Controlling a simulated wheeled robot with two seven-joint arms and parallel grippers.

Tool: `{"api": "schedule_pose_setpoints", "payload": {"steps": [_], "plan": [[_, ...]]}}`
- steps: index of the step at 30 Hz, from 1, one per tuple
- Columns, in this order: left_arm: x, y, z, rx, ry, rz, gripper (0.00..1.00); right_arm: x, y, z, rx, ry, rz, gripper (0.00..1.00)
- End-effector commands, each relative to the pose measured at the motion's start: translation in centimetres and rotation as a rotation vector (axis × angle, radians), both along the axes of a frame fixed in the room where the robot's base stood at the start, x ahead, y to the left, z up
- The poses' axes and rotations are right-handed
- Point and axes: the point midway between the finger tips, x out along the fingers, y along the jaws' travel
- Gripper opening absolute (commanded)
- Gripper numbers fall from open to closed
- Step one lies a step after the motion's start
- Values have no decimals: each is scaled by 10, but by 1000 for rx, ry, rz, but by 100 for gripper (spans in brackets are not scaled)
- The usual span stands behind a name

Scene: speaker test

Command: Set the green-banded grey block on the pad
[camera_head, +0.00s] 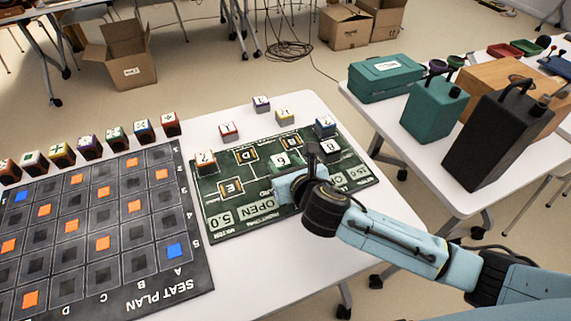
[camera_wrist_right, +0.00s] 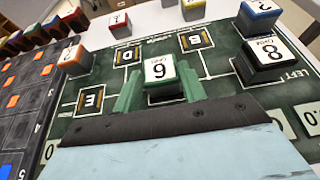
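My left gripper is not in view.
An orange-red block marked "2" (camera_head: 205,161) stands on the board's left. A black seat plan (camera_head: 108,277) lies left. A second table with teal and black cases (camera_head: 489,138) stands right.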

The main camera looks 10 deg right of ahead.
Motion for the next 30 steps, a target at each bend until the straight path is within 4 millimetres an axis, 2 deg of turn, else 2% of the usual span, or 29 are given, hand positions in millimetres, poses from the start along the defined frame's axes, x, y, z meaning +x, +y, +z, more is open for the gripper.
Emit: {"api": "schedule_pose_setpoints", "payload": {"steps": [1,4,16,20,30], "plan": [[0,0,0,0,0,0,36,0,0,0,0,1,0,48],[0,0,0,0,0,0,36,0,0,0,1,1,0,61],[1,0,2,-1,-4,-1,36,-4,-1,4,1,2,1,61],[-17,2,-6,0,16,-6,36,-17,-3,11,-1,2,1,61],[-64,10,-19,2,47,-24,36,-74,-14,35,1,3,1,61]]}}
